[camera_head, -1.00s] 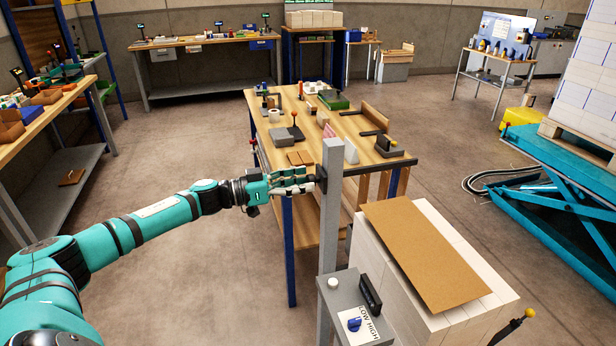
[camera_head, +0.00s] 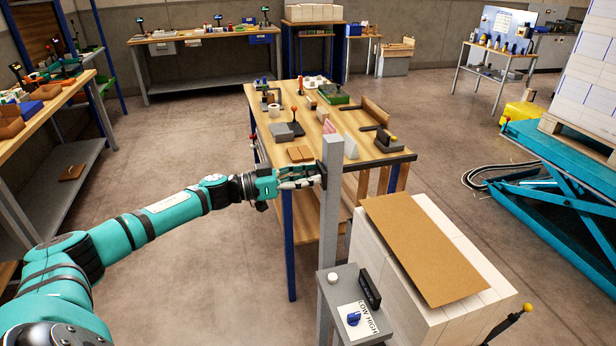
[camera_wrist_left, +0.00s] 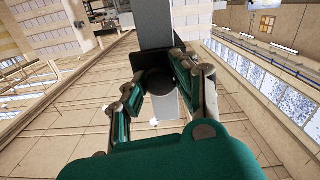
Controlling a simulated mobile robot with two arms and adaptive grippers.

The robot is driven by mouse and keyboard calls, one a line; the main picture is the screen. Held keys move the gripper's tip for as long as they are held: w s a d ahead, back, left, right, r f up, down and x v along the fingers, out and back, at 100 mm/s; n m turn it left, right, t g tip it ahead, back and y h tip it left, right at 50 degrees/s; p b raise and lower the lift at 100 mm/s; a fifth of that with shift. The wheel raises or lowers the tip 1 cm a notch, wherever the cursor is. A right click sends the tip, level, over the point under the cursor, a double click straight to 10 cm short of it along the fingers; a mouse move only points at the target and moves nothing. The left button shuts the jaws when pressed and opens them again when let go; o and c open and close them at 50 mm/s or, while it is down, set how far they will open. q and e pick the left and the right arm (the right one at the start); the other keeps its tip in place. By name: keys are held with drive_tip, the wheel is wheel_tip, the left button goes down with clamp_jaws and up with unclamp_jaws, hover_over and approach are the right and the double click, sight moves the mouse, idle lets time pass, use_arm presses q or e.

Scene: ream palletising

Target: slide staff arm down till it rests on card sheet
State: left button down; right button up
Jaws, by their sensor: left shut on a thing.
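The grey upright staff (camera_head: 331,205) stands beside the stack of white reams (camera_head: 415,255). A brown card sheet (camera_head: 425,245) lies on top of the stack. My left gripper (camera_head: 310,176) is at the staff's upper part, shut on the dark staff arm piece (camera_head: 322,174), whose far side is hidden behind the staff. In the left wrist view the fingers (camera_wrist_left: 155,88) close around a dark round knob (camera_wrist_left: 154,82) in front of the grey post. The grip is well above the card sheet's level in the picture. My right gripper is not in view.
A wooden workbench (camera_head: 375,150) with several items stands behind. A teal lift table (camera_head: 570,165) is at right. Open floor lies left of the staff.

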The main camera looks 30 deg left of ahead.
sight(321, 242)
use_arm(q)
drive_tip(key=shift+f, duration=0.1)
wheel_tip(321, 242, down, 23)
drive_tip(key=b, duration=1.2)
drive_tip(key=shift+a+f+b, duration=0.1)
drive_tip(key=shift+f+b, duration=0.05)
drive_tip(key=shift+b, duration=0.15)
drive_tip(key=c, duration=1)
unclamp_jaws()
drive_tip(key=v, duration=1.2)
